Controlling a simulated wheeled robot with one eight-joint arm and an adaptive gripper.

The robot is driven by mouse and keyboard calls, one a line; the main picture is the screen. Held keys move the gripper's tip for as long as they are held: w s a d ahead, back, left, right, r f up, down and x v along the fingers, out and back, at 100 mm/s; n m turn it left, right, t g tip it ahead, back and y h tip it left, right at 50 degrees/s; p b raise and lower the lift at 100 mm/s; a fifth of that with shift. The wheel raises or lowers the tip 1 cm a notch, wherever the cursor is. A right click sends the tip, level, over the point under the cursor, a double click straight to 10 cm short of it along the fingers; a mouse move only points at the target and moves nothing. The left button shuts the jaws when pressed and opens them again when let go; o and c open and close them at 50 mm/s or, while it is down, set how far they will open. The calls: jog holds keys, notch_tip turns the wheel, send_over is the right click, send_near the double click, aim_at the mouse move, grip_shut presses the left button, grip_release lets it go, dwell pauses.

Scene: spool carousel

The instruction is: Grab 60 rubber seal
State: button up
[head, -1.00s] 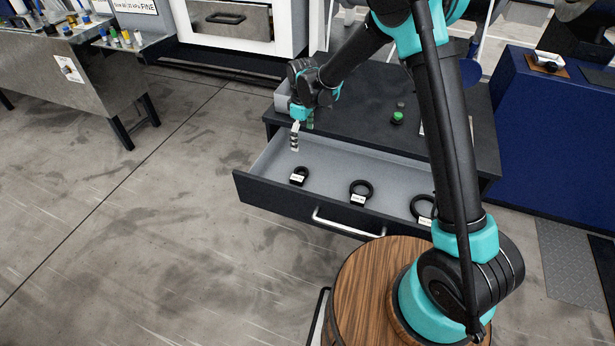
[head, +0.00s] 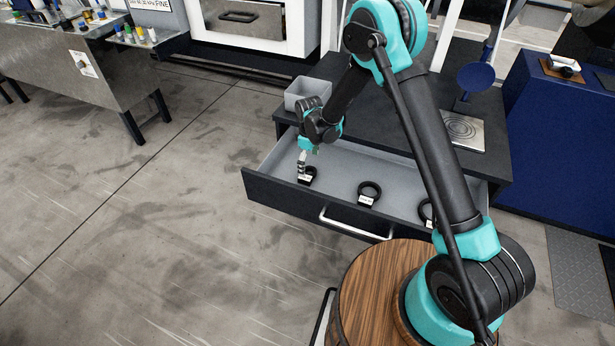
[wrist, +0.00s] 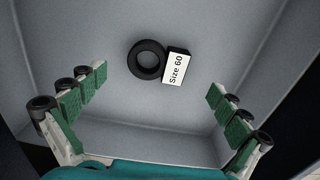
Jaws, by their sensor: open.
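The size 60 rubber seal (wrist: 147,60) is a black ring lying on the grey drawer floor. In the head view the seal (head: 311,170) is at the left end of the open drawer, partly hidden by my gripper (head: 303,165). In the wrist view my gripper (wrist: 158,105) is open and empty, its green-padded fingers wide apart.
The drawer (head: 290,193) is pulled out, with dark front and side walls close to my gripper. Two larger black rings lie in it, one at the middle (head: 370,190) and one at the right (head: 426,212). A grey bin (head: 306,95) stands on the cabinet top.

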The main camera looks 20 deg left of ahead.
jog(key=shift+w+f, duration=0.15)
jog(key=shift+f, duration=2.4)
jog(key=c, duration=1.2)
jog(key=shift+r, duration=0.1)
